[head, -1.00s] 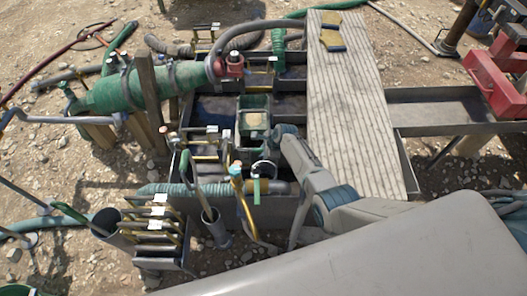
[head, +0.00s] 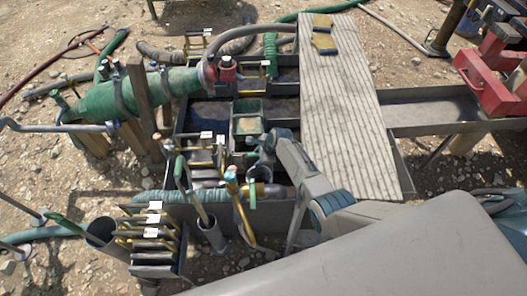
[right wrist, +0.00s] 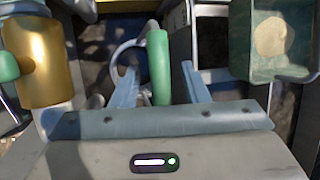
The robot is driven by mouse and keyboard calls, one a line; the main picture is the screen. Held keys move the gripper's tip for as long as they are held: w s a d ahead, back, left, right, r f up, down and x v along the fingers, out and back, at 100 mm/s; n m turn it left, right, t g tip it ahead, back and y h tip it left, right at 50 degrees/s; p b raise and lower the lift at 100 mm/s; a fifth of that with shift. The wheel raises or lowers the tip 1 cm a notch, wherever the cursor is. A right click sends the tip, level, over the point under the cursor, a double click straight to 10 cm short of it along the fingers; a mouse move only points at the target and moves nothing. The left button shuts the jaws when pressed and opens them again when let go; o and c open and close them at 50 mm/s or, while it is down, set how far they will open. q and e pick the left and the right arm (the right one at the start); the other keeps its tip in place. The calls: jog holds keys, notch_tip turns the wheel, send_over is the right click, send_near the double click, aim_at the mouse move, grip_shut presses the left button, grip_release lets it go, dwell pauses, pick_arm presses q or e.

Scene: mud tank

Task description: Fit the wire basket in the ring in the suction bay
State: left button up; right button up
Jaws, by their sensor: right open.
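My right gripper (head: 258,168) is open over the near part of the tank, just in front of the green sand-filled box. In the right wrist view its two blue-grey fingers (right wrist: 158,92) stand apart. A green upright grip (right wrist: 159,66) shows between them, with a grey hoop (right wrist: 122,58) beside it on the left. The green grip also shows in the head view (head: 252,190) below the gripper. I cannot tell whether the hoop is the basket's rim or the bay's ring. The wire mesh is not clearly visible. My left gripper is not in view.
The green box (head: 238,126) stands close behind the gripper. A gold cylinder (right wrist: 37,60) is close on the left in the wrist view. A plank walkway (head: 343,110) covers the tank's right side. A slotted rack (head: 150,268) stands at the front left.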

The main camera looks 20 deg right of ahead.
jog(key=p+v, duration=0.2)
jog(key=v, duration=0.8)
jog(key=shift+r, duration=0.1)
